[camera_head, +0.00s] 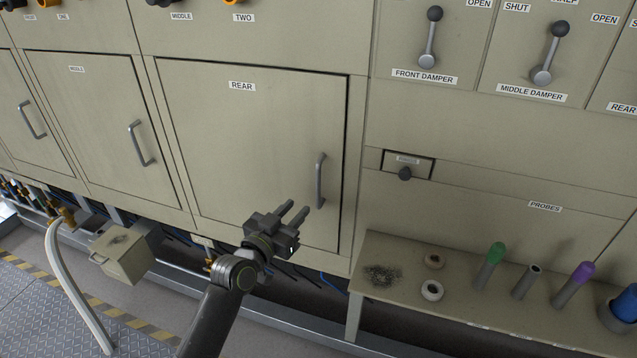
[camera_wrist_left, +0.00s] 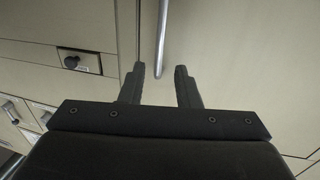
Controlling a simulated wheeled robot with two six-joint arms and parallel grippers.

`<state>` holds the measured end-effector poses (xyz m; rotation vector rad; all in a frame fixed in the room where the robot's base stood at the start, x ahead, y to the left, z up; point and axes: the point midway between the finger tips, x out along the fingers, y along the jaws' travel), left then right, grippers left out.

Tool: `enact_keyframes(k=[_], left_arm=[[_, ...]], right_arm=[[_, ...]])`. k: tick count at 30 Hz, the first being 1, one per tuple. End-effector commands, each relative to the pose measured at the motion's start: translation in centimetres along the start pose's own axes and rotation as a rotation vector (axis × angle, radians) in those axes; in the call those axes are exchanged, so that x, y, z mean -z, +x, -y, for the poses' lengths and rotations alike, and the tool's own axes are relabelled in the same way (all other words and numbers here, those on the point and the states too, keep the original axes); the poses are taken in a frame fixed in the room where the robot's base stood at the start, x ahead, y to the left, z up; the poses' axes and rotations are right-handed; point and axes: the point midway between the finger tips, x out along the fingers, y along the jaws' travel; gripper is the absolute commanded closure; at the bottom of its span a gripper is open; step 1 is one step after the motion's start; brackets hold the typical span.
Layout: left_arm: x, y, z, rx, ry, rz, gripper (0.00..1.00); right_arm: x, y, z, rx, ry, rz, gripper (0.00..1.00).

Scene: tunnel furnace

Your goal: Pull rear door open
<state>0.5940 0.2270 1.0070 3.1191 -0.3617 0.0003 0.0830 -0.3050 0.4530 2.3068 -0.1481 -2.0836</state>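The rear door (camera_head: 245,150) is a large beige panel labelled REAR, and it sits closed in the furnace front. Its grey vertical bar handle (camera_head: 320,181) is near the door's right edge. My left gripper (camera_head: 298,212) is open just below and left of the handle, with nothing between its fingers. In the left wrist view the handle (camera_wrist_left: 161,40) runs down toward the gap between the open fingers (camera_wrist_left: 160,72), and its lower end looks to be just beyond the fingertips. I cannot tell whether they touch. My right gripper is not in view.
A bench (camera_head: 385,309) with a dark powder patch, two rings and several probes stands at lower right. A small drawer (camera_head: 407,164) with a black knob is right of the door. The middle door (camera_head: 100,120) is closed at left. A beige box (camera_head: 124,256) stands out low at left.

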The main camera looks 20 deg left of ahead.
Motion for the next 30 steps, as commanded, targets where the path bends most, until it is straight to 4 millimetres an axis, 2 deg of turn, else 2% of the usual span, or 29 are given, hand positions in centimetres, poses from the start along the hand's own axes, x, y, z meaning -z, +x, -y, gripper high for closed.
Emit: enact_keyframes(k=[3, 15, 22, 30], left_arm=[[0.2, 2.2, 0.0, -0.001, -0.002, -0.001, 0.71], [0.1, 8.5, 0.0, 0.0, 0.0, 0.0, 0.71], [0.0, 10.6, 0.0, 0.0, 0.0, 0.0, 0.71], [-0.1, 11.1, 0.0, 0.0, -0.001, 0.001, 0.71]], right_arm=[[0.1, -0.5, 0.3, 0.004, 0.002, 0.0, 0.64], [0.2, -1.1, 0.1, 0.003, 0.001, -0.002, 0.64], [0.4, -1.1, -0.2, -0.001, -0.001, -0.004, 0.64], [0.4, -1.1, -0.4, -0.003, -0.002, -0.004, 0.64]])
